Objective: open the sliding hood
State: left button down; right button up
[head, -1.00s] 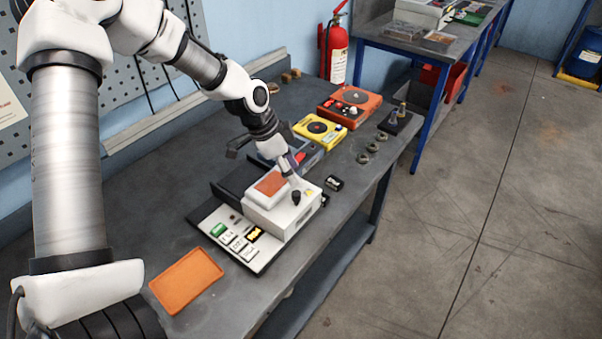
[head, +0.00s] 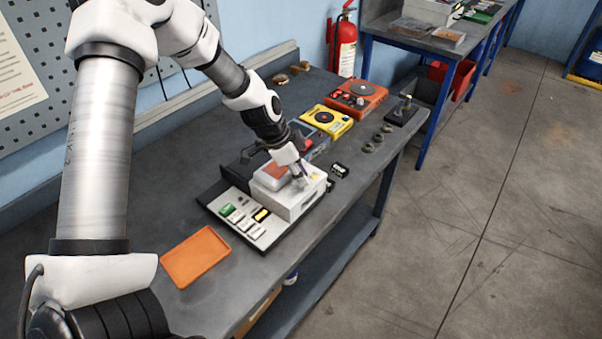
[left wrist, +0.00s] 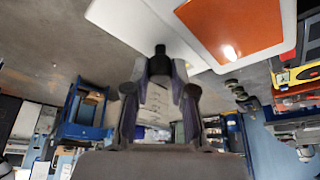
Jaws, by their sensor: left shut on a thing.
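The sliding hood (head: 288,203) is a white box with an orange panel (head: 273,172) on top, sitting over the right part of a flat base (head: 217,211) on the bench. My left gripper (head: 301,183) reaches down from the arm onto the hood's front right part. In the left wrist view, the fingers (left wrist: 160,97) are shut on a small black knob (left wrist: 160,62) beside the hood's white top (left wrist: 118,16). The head view hides the knob behind the gripper. My right gripper is not in view.
An orange tray (head: 195,257) lies to the left of the base. Yellow (head: 326,122) and orange (head: 356,98) devices stand behind the hood. A small black part (head: 340,170) lies close to its right. Several rings lie near the bench's right edge.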

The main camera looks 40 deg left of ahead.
aim_at(272, 161)
pick_arm(q)
jog(key=a, duration=0.1)
jog(key=a+p, duration=0.1)
jog(key=shift+w+a+r, duration=0.1)
jog(key=shift+a+r, duration=0.1)
jog(key=shift+a, duration=0.1)
jog(key=a, duration=0.8)
jog(key=shift+w+a+f, duration=0.15)
jog(key=shift+w+f, duration=0.05)
jog(key=shift+f, duration=0.15)
jog(key=shift+d, duration=0.2)
jog(key=c, duration=1)
grip_release()
jog(key=shift+w+a, duration=0.1)
jog(key=shift+a, duration=0.05)
jog(key=shift+r, duration=0.6)
jog(key=v, duration=1.1)
jog(key=shift+a+f, duration=0.15)
